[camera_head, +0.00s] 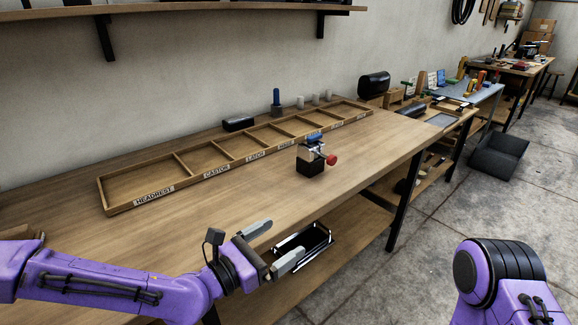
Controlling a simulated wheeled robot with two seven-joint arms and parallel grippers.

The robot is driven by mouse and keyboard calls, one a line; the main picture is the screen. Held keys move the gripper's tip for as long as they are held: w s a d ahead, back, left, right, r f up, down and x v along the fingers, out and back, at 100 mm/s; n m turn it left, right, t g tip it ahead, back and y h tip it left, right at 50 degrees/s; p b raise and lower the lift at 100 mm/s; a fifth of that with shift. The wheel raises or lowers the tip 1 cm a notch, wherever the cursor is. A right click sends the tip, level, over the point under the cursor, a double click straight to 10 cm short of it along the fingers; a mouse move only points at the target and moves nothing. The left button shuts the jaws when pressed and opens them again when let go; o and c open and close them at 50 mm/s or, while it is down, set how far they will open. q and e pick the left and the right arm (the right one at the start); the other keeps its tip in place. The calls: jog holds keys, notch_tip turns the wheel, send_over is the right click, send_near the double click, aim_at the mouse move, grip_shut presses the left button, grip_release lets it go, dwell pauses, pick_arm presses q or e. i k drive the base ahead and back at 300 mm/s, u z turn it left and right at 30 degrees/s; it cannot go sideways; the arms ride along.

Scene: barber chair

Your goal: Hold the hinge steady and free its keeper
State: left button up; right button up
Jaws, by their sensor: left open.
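A small hinge assembly (311,158) stands upright on the wooden workbench, right of the bench's middle. It has a black block base, a pale metal body, a blue part on top and a red knob (332,160) sticking out to the right. Which part is the keeper I cannot tell at this size. My left gripper (275,246) is open and empty at the bench's front edge, nearer than the hinge and to its left, apart from it. My right arm (495,280) shows at the lower right; its gripper is out of view.
A long wooden tray (107,208) with labelled compartments, seemingly empty, lies along the back of the bench (230,215). Behind it stand a black case (238,124), a blue-topped item (277,103) and small pale cylinders. A black tray (318,240) sits on the lower shelf. The bench around the hinge is clear.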

aim_at(309, 139)
jog(key=i, duration=0.95)
